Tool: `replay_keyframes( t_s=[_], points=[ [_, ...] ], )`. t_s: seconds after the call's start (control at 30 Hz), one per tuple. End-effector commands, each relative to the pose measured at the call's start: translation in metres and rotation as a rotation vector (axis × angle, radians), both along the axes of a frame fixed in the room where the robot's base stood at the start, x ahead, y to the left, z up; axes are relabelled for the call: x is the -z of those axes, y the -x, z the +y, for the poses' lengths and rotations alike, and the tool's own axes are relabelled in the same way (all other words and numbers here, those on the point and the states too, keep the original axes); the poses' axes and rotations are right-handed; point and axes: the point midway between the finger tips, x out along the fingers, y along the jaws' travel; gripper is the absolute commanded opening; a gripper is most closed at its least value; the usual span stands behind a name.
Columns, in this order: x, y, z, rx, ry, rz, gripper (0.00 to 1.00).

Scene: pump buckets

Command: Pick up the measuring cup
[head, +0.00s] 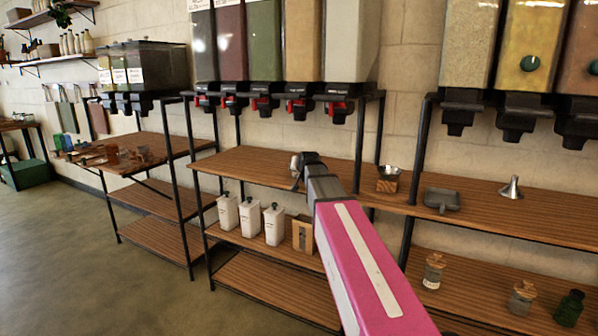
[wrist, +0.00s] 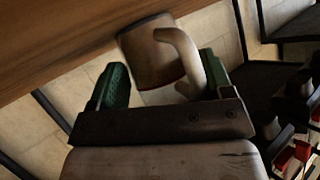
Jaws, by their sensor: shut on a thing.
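The measuring cup (wrist: 150,55) shows in the wrist view as a brownish, worn-looking cup with a curved handle. It is between the green-padded fingers of my gripper (wrist: 163,76), which is shut on it. The handle lies close to the right finger. The cup is tilted in this view. In the head view my gripper (head: 303,160) is at the end of my pink and grey arm, in front of the middle shelf unit near the wooden upper shelf (head: 250,163).
Dispensers with red levers (head: 297,103) hang above the shelf. A small metal bowl on a wooden block (head: 387,180), a grey scoop (head: 441,200) and a funnel (head: 511,188) stand to the right. White containers (head: 250,216) stand on the lower shelf. Open floor lies at left.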

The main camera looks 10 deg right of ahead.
Motion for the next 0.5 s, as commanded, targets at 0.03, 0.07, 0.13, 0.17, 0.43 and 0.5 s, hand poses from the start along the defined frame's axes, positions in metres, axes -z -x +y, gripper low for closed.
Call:
replay_keyframes(
  t_s=[0.03, 0.07, 0.13, 0.17, 0.43, 0.5],
  points=[
    [0.000, 0.000, 0.000, 0.000, -0.001, 0.002, 0.40],
    [0.000, 0.000, 0.000, 0.000, -0.001, 0.002, 0.40],
    [0.000, 0.000, 0.000, 0.000, -0.001, 0.002, 0.40],
    [-0.001, 0.000, 0.000, 0.000, -0.001, 0.002, 0.34],
    [-0.022, -0.001, 0.000, 0.000, -0.001, 0.000, 0.26],
    [-0.033, -0.001, 0.000, 0.000, -0.001, 0.000, 0.26]
  ],
)
